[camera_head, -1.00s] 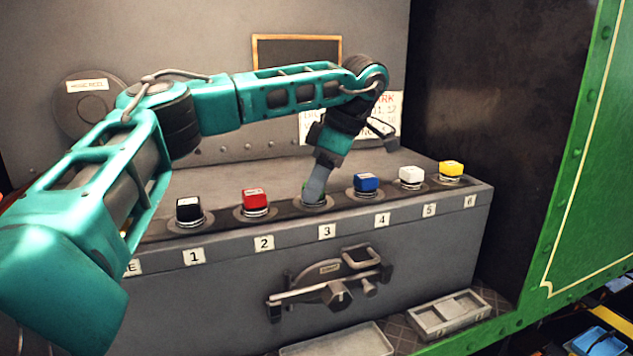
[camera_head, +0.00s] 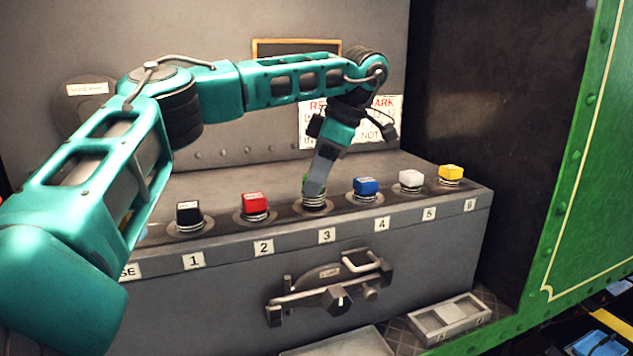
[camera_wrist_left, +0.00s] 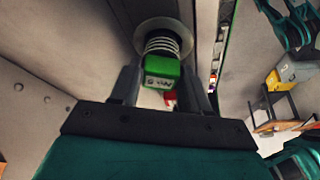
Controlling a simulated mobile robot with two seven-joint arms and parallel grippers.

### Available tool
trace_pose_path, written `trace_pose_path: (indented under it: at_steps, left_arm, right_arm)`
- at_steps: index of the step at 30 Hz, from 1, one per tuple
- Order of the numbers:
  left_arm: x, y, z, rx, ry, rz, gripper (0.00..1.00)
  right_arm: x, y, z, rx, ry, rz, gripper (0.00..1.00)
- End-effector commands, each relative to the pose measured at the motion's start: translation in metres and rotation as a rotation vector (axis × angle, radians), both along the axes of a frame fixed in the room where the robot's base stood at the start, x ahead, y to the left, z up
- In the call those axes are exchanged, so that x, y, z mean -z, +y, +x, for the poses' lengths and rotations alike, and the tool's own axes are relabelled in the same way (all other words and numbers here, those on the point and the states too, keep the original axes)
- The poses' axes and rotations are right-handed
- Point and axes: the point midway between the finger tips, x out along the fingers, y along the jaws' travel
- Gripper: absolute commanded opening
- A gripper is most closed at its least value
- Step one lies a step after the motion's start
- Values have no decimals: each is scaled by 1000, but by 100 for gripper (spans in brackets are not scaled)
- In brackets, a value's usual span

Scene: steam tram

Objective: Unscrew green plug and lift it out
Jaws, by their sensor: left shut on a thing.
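The green plug (camera_head: 306,184) sits at position 3 in the row on the grey box, mostly hidden by my gripper in the head view. In the left wrist view the green plug (camera_wrist_left: 162,70) shows its square labelled head and its silver threaded stem at the round socket (camera_wrist_left: 166,30). Threads show between head and socket. My left gripper (camera_head: 316,188) comes down on it from above, tilted, and is shut on the plug's head. Its fingers (camera_wrist_left: 162,88) lie on either side of the head in the wrist view. My right gripper is not in view.
The red plug (camera_head: 255,203) and blue plug (camera_head: 366,187) stand close on either side. Black (camera_head: 189,213), white (camera_head: 411,179) and yellow (camera_head: 451,173) plugs share the row. A divided grey tray (camera_head: 449,316) lies at lower right. A sign (camera_head: 375,118) is on the wall behind.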

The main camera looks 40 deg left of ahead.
Motion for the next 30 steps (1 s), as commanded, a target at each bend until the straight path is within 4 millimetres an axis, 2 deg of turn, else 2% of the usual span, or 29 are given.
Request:
trace_pose_path:
  at_steps: [30]
  left_arm:
    - [-51, 0, 0, -1, -2, 0, 0]
  right_arm:
    - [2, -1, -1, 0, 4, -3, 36]
